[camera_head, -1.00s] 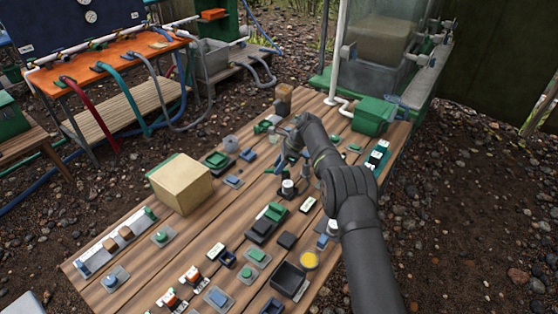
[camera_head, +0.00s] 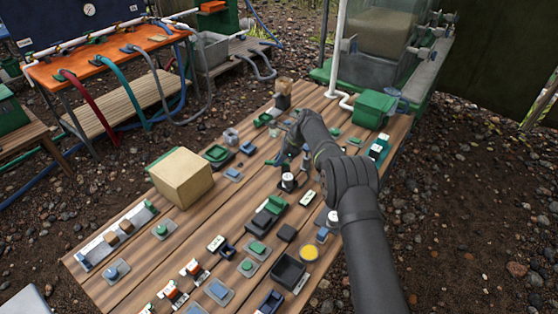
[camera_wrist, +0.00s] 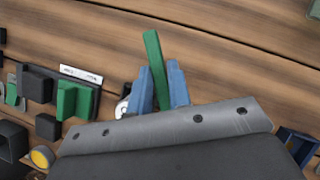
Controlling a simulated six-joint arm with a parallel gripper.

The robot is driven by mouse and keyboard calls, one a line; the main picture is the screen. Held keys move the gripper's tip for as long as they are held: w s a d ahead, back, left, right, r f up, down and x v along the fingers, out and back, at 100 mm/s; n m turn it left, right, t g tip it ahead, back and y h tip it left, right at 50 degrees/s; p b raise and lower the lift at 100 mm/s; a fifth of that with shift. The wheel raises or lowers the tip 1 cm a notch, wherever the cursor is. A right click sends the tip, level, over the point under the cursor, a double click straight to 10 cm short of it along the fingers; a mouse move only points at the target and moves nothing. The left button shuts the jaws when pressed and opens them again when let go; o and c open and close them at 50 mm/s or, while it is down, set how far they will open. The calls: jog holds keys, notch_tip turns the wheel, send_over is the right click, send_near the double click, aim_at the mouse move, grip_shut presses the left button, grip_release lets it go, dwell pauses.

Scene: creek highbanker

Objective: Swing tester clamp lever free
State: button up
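In the wrist view, a green lever bar (camera_wrist: 154,62) stands up between the two blue fingers of my gripper (camera_wrist: 161,85). The fingers are close together, one on each side of the bar, with no clear gap beside it; my gripper looks shut on it. The bar leans a little to the left and its top sticks out past the fingertips. Its base and pivot are hidden behind the fingers and the grey gripper plate. In the head view, my arm hides most of the gripper and the lever above the plank table (camera_head: 130,262).
A round white-topped part shows just left of the fingers in the wrist view. Left of it are green and dark blocks (camera_wrist: 73,100) and a yellow button (camera_wrist: 42,156). A tan box (camera_head: 181,177) stands on the table; a green box (camera_head: 374,109) stands behind the arm.

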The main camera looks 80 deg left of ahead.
jog(key=shift+a+m+y, duration=0.3)
jog(key=shift+m, duration=0.4)
jog(key=shift+w, duration=0.1)
jog(key=shift+w+a+m+t+y, duration=0.1)
jog(key=shift+a+m+t+y, duration=0.15)
jog(key=shift+m, duration=0.45)
jog(key=shift+w+a+m+t+y, duration=0.15)
jog(key=shift+m+t+y, duration=0.15)
jog(key=shift+m, duration=0.4)
jog(key=o, duration=0.3)
jog(key=shift+r, duration=0.1)
notch_tip(320, 180, up, 7)
jog(key=shift+f, duration=0.2)
